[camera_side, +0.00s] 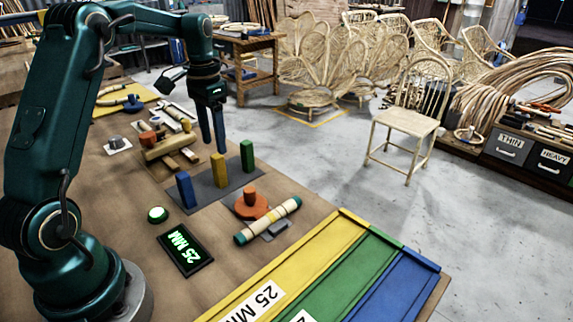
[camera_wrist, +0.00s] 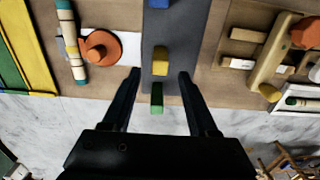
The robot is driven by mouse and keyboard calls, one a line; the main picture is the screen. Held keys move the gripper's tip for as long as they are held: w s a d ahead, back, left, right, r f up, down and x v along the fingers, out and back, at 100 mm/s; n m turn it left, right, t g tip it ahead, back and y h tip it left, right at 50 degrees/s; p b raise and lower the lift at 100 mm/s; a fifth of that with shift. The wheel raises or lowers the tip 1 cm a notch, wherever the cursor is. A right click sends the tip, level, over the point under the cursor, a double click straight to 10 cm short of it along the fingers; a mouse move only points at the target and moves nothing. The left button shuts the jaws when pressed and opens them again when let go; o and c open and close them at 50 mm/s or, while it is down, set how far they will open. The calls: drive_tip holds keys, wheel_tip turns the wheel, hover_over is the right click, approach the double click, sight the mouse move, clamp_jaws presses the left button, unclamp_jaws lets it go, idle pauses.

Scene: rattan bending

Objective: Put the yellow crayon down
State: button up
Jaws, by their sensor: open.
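The yellow crayon (camera_side: 219,170) stands upright on a dark grey strip (camera_side: 207,191), between an upright blue crayon (camera_side: 186,190) and an upright green crayon (camera_side: 247,156). In the wrist view the yellow crayon (camera_wrist: 160,60) shows end-on, just past my fingertips and in line with the gap between them. My gripper (camera_side: 214,148) is open and empty, fingers pointing down, with its tips close above the yellow crayon's top. The wrist view shows both fingers (camera_wrist: 159,73) spread apart. I cannot tell the exact height of the tips above it.
An orange disc with a knob (camera_side: 251,203) and a light rod with teal ends (camera_side: 268,221) lie right of the strip. A wooden fixture (camera_side: 168,147) is behind left. A 25 MM display (camera_side: 185,249) and yellow, green and blue lanes (camera_side: 330,265) are in front.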

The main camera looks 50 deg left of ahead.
drive_tip(key=shift+r, duration=0.85)
drive_tip(key=shift+d+r, duration=0.2)
drive_tip(key=shift+r, duration=0.1)
drive_tip(key=s+d+r+t, duration=0.2)
drive_tip(key=s+d+r, duration=0.15)
drive_tip(key=d, duration=0.35)
drive_tip(key=s+d+r+t, duration=0.2)
drive_tip(key=s+d, duration=0.3)
drive_tip(key=d, duration=0.1)
drive_tip(key=s+d+f+t, duration=0.1)
drive_tip(key=s+d+f, duration=0.1)
drive_tip(key=s+d, duration=0.2)
drive_tip(key=s, duration=0.2)
drive_tip(key=shift+s+d+f+t, duration=0.25)
drive_tip(key=shift+s+f+t, duration=0.05)
drive_tip(key=shift+s+f, duration=0.1)
